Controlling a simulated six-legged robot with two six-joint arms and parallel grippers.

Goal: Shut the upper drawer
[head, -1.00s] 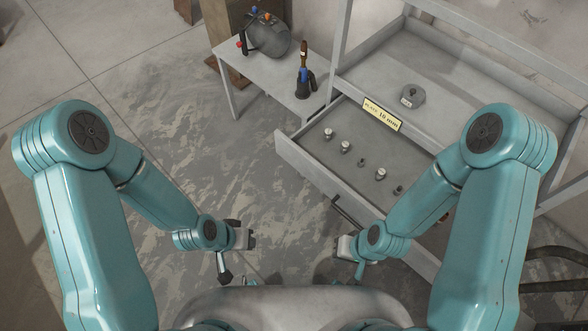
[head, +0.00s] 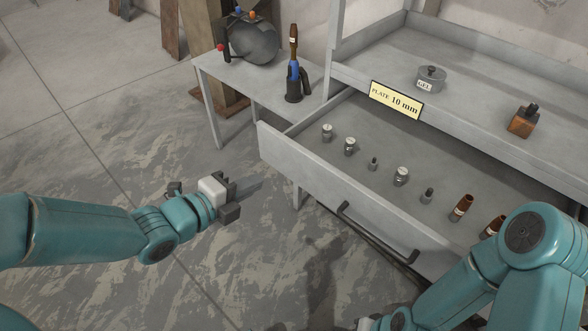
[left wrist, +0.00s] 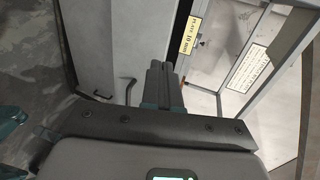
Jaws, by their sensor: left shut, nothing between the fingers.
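The upper drawer (head: 330,192) stands pulled out under the bench top, with a dark bar handle (head: 375,234) on its grey front. Small metal and copper-coloured parts stand inside it. My left gripper (head: 234,198) is shut and empty, left of the drawer front and apart from it. In the left wrist view its closed fingers (left wrist: 163,85) point toward the furniture, with a grey panel and a dark handle (left wrist: 115,90) to their left. My right forearm covers the drawer's right end, and my right gripper's fingers are out of the picture.
A yellow plate sign (head: 396,100) reads 10 mm at the bench edge. A grey lidded pot (head: 430,78) and a copper-coloured block (head: 523,121) stand on the bench. A side table (head: 255,88) with a torch-like tool (head: 294,75) stands behind-left. The floor in front is clear.

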